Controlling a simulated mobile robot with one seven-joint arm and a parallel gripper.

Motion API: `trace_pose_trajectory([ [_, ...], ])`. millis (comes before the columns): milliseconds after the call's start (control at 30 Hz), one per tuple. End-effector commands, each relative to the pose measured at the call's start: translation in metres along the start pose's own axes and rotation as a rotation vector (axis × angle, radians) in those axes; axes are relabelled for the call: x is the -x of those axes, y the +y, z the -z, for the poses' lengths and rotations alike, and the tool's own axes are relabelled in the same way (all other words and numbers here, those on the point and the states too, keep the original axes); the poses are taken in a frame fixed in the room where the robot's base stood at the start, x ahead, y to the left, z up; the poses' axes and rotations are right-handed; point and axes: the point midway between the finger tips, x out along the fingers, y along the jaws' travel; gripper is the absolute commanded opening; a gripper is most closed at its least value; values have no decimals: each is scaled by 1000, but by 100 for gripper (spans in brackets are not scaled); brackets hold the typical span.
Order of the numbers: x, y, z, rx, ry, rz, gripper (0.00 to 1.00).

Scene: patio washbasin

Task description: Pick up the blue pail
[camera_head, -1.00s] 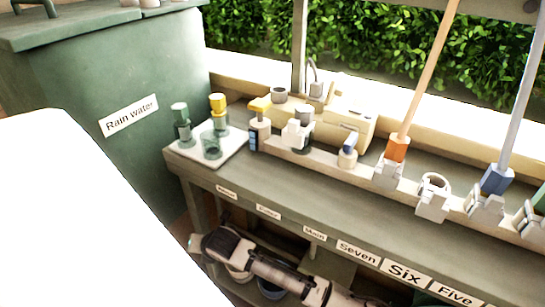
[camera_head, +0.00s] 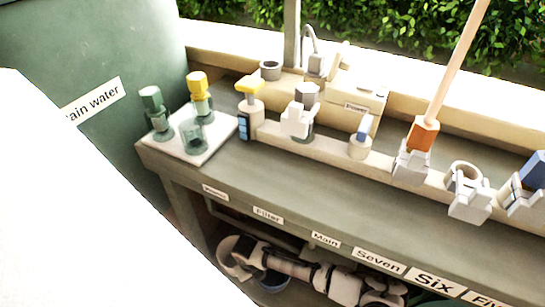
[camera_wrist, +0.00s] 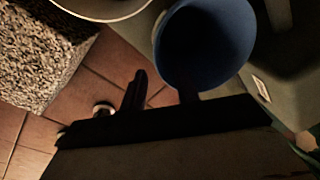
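The blue pail (camera_wrist: 205,82) is in the upper middle of the wrist view, its round mouth facing the camera and its inside dark. My gripper (camera_wrist: 162,90) is dark in the wrist view, with one finger clear over the tiles left of the pail and the other faint at the pail's near rim. The fingers look apart, with nothing seen between them. Whether the gripper touches the pail cannot be told.
A pale round vessel (camera_wrist: 105,8) stands left of the pail, and a rough stone block (camera_wrist: 40,55) is farther left. The bench (camera_head: 290,185) with labels along its edge is above my arm. A green rain water tank (camera_head: 95,45) stands at the left. Terracotta tiles (camera_wrist: 85,85) lie below.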

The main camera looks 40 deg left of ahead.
Motion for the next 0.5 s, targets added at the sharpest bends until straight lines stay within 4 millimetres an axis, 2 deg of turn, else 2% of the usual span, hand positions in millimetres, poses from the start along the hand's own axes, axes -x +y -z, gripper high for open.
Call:
trace_pose_trajectory([
  [33,-11,1,0,-1,2,-1,31],
  [100,-21,1,0,-2,1,-1,31],
  [333,-37,0,-1,-1,-1,0,31],
  [500,-63,-1,-5,-2,1,-1,31],
])
